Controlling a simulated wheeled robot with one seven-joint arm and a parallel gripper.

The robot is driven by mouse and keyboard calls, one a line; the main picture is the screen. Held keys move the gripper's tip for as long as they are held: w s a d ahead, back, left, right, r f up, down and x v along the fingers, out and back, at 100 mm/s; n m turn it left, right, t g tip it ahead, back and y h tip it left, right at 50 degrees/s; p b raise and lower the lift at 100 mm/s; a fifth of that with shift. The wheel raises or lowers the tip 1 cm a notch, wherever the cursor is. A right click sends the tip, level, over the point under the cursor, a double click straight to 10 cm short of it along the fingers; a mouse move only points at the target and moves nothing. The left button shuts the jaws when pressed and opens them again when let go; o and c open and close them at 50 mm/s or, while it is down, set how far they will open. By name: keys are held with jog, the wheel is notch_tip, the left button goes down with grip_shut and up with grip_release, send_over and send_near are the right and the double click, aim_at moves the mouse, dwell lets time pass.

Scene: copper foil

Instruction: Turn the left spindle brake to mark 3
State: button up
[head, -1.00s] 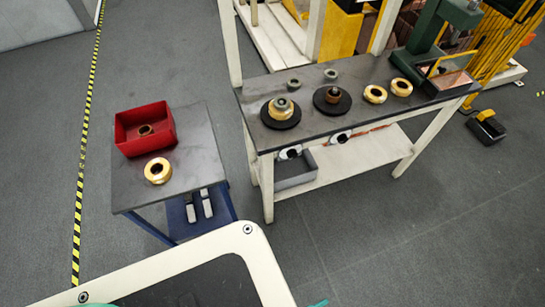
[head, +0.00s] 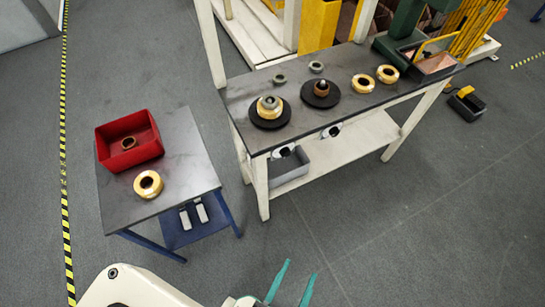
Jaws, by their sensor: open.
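The left spindle brake (head: 282,152) is a small white and dark knob on the front edge of the dark-topped bench (head: 345,112). It sits below the left black spindle disc (head: 268,122), which carries a gold ring and a grey hub. A similar right knob (head: 332,131) sits below the right black disc (head: 320,101), which has a brown core. The marks and the knob's setting are too small to read. My gripper (head: 301,268) has two teal fingers, spread apart and empty. It is at the bottom of the view, in front of the bench and well apart from the knob.
A smaller table (head: 190,165) at left holds a red bin (head: 128,159) with a ring inside, and a gold ring (head: 148,184). Loose gold rings and grey rings lie on the bench. A grey bin (head: 290,176) is on its lower shelf. The floor before the bench is clear.

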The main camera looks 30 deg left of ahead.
jog(key=w+d+f+g, duration=0.15)
jog(key=w+f, duration=0.25)
jog(key=f, duration=0.6)
jog(key=n+g+y, duration=0.4)
jog(key=n+y, duration=0.5)
jog(key=y, duration=0.6)
send_near(287, 155)
jog(key=x, duration=0.7)
jog(key=shift+w+a+r, duration=0.1)
jog(key=shift+w+a, duration=0.1)
jog(key=shift+a, duration=0.15)
jog(key=c, duration=1)
